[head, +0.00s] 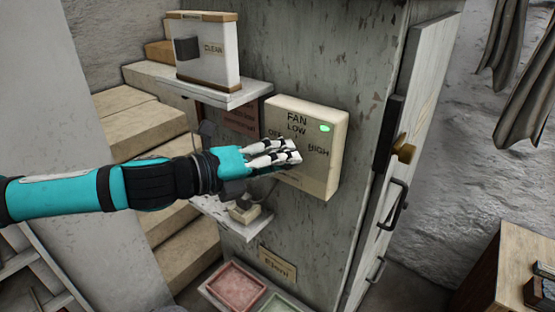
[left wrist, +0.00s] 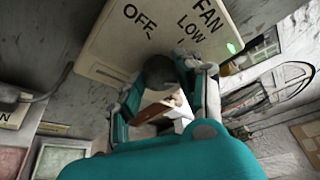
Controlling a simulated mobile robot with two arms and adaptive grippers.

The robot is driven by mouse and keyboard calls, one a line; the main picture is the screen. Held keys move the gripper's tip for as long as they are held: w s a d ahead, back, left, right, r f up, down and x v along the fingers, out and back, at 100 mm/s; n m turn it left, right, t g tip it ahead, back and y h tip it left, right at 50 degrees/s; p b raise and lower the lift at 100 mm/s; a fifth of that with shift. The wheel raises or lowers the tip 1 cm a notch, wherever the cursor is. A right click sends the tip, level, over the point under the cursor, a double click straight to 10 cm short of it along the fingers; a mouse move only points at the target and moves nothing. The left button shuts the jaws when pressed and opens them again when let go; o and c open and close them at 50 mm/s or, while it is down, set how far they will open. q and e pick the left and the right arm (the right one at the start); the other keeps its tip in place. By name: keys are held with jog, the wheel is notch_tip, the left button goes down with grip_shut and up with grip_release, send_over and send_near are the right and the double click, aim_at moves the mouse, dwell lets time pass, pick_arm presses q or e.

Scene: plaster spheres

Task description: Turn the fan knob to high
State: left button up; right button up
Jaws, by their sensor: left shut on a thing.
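The cream fan box (head: 320,185) is mounted on the grey panel and is marked FAN, OFF, LOW and HIGH. A green light (head: 326,128) glows at its upper right. My left gripper (head: 291,152) is at the middle of the box face and covers the knob in the head view. In the left wrist view the dark round knob (left wrist: 160,70) sits between the fingers of my left gripper (left wrist: 170,80), which is shut on it. The knob's pointer is hidden, so I cannot tell its setting. My right gripper is not in view.
A white box marked CLEAN (head: 208,50) stands on a shelf at upper left. Red (head: 236,284) and green (head: 284,303) trays lie below. A door edge with a dark handle (head: 394,204) is to the right. A wooden crate (head: 515,265) stands at lower right.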

pick_arm(q)
jog(key=shift+f, duration=0.1)
dwell(0.3)
jog(key=o, duration=1.2)
jog(key=shift+d, duration=0.15)
jog(key=shift+c, duration=0.2)
jog(key=v, duration=1.1)
jog(key=shift+s+a, duration=0.25)
jog(key=shift+a, duration=0.1)
jog(key=shift+s+a, duration=0.1)
